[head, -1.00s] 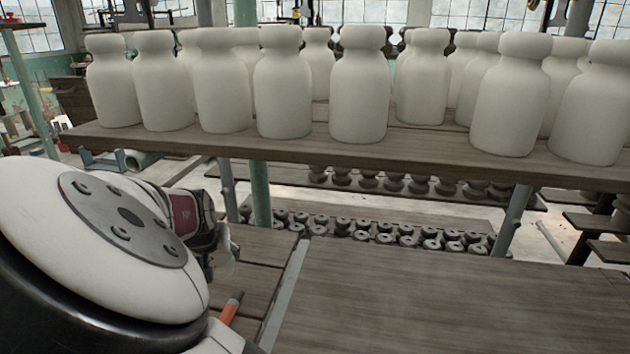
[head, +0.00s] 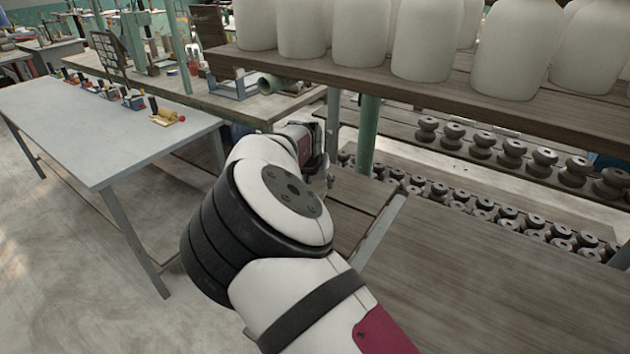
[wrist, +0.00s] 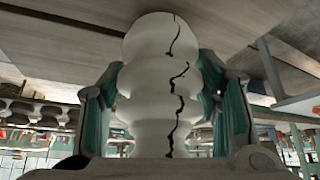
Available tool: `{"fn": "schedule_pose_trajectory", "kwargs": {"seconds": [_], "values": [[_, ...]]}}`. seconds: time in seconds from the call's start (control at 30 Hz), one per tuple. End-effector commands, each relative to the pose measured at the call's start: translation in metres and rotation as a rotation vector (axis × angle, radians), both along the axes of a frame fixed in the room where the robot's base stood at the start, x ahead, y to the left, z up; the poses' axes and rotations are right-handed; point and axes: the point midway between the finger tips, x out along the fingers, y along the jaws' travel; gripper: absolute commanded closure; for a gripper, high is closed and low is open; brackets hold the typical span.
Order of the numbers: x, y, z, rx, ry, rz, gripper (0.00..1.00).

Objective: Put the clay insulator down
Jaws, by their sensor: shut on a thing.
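The clay insulator (wrist: 150,85) is off-white with stacked rounded ribs. A jagged black crack runs along its length in the wrist view. My gripper (wrist: 162,80) is shut on it, with one teal-padded finger on each side. In the head view my gripper (head: 322,158) is at the far end of my arm, beside the green post under the jar shelf. The insulator cannot be made out there.
A wooden shelf (head: 400,84) with several large pale jars is at upper right. Dark spools stand in rows below it. A wooden tabletop (head: 480,290) at lower right is bare. A grey table (head: 110,130) at left holds small tools along its far edge, with its front clear.

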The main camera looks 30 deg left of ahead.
Motion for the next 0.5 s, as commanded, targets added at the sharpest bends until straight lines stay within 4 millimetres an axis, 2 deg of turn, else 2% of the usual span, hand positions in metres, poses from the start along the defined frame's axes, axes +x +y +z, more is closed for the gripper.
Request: {"fn": "schedule_pose_trajectory", "kwargs": {"seconds": [0.37, 0.4, 0.5], "values": [[0.0007, 0.0001, -0.0019, 0.002, -0.003, 0.001, 0.94], [0.0002, -0.0003, -0.004, 0.0, 0.0, 0.0, 0.4], [0.0001, -0.0003, -0.0036, 0.0, -0.001, 0.0, 0.23]]}}
